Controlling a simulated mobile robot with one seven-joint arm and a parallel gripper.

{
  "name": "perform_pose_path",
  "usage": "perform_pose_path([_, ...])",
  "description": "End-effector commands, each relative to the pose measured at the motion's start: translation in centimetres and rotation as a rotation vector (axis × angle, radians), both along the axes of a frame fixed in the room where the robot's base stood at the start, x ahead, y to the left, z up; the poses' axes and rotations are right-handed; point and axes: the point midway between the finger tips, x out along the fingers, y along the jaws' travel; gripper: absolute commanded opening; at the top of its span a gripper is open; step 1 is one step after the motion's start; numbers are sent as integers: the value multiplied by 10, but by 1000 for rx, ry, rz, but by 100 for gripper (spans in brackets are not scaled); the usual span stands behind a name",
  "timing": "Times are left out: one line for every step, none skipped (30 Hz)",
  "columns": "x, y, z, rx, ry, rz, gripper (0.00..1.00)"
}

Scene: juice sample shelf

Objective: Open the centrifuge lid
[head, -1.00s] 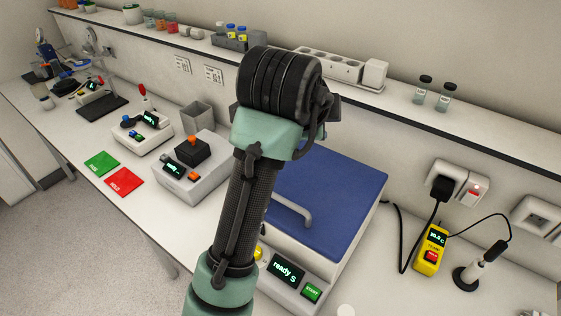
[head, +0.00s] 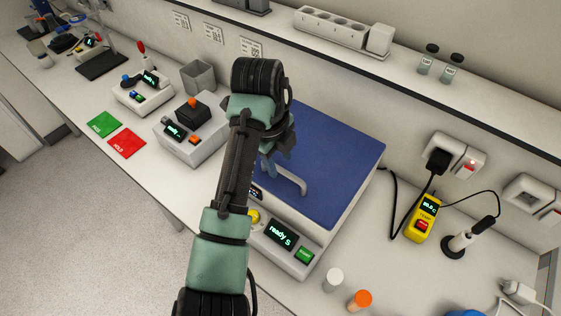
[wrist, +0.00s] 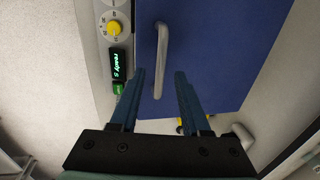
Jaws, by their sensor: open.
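The centrifuge is a white box with a flat blue lid (head: 330,155), which lies shut on top; the lid also fills much of the wrist view (wrist: 225,50). A grey bar handle (head: 292,184) stands at the lid's front edge. In the wrist view the handle (wrist: 161,45) runs up the picture, with its lower end between the fingertips. My gripper (wrist: 160,72) is open, its two blue fingers on either side of the handle's line; contact cannot be told. In the head view my gripper (head: 268,172) is just left of the handle, partly hidden by my arm.
The front panel has a display (head: 281,234), a green start button (head: 305,255) and a yellow knob (head: 253,216). A small device with a black block (head: 190,130) stands to the left. A yellow meter (head: 424,218) and two capped vials (head: 360,299) are to the right. A shelf runs behind.

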Motion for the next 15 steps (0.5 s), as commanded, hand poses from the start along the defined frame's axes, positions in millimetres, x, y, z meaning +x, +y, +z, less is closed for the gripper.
perform_pose_path([0, -1, -5, -1, 3, 0, 47])
perform_pose_path([1, -2, -9, -1, 4, 0, 47])
perform_pose_path([2, -2, -14, -1, 2, 0, 47])
perform_pose_path([3, -3, -16, 0, 1, 0, 47])
perform_pose_path([3, -3, -19, 0, 1, -1, 47])
perform_pose_path([4, -3, -22, 1, 1, -1, 47])
perform_pose_path([4, -3, -23, 1, 1, -1, 47])
perform_pose_path([4, -3, -25, 1, 1, -1, 47])
perform_pose_path([4, -3, -26, 1, -1, -1, 47])
perform_pose_path([4, -3, -26, 1, -1, -1, 47])
perform_pose_path([4, -3, -27, 1, -1, -1, 47])
perform_pose_path([4, -3, -27, 0, -2, -1, 47])
perform_pose_path([4, -3, -27, 0, -2, -1, 47])
perform_pose_path([4, -3, -27, 0, -2, -1, 47])
perform_pose_path([4, -3, -27, 0, -2, -1, 47])
